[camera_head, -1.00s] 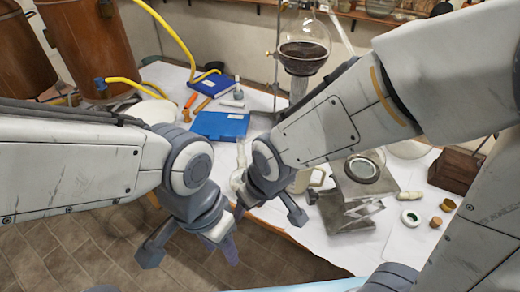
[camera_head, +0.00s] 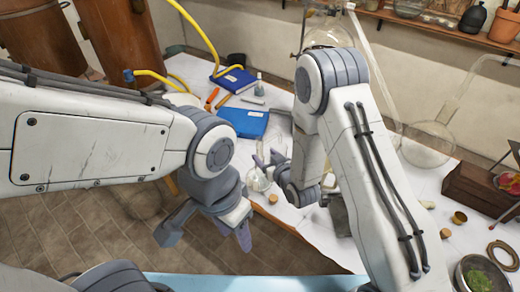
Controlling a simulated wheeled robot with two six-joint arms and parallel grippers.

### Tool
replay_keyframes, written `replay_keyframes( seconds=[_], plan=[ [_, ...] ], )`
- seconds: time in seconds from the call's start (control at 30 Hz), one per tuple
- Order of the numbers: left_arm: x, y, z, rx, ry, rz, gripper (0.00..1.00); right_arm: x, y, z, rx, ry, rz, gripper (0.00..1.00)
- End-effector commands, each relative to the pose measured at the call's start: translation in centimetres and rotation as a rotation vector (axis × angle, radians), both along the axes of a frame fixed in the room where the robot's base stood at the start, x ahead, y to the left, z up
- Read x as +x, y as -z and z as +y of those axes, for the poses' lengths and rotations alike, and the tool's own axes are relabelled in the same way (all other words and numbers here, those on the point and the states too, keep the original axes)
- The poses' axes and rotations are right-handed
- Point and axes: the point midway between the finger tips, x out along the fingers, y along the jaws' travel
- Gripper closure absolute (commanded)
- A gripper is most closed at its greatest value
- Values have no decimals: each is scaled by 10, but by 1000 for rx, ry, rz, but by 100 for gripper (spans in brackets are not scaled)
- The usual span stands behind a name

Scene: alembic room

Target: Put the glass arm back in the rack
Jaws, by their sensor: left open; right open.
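A long clear glass tube (camera_head: 374,72) slants from upper middle down toward a round glass flask (camera_head: 428,146) at the right of the table; I cannot tell whether it is the glass arm. I cannot make out the rack. My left gripper (camera_head: 207,236) is open and empty, over the floor in front of the table's edge. My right gripper (camera_head: 272,160) is open over the table's front part, close to a small clear glass vessel (camera_head: 258,180). I cannot tell whether they touch. My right arm hides the table's middle.
A blue case (camera_head: 244,122) and a blue book (camera_head: 234,80) lie at the table's left. A wooden box (camera_head: 478,188) stands at the right, with a bowl of green bits (camera_head: 480,280) in front. A cork (camera_head: 459,218) lies near.

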Motion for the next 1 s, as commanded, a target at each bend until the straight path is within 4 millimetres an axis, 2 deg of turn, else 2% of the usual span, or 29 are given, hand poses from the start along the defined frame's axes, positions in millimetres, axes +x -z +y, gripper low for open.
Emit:
replay_keyframes(
  seconds=[0.2, 0.4, 0.6, 0.9, 0.97, 1.0],
  plan=[
    [0, -15, 0, 0, -1, 0, 50, 34, 13, 15, -1, 0, 2, 34],
    [0, -23, 0, 0, -1, 0, 50, 58, 25, 26, 0, -1, 2, 34],
    [0, -25, 0, 0, -1, 0, 50, 69, 31, 31, 0, 0, 3, 34],
    [0, -25, 0, 0, -1, 0, 50, 71, 32, 32, 0, 0, 3, 34],
    [0, -25, 0, 0, -1, 0, 50, 71, 32, 32, 0, 0, 3, 53],
    [0, -25, 0, 0, -1, 0, 50, 71, 32, 32, 0, 0, 3, 69]
  ],
)
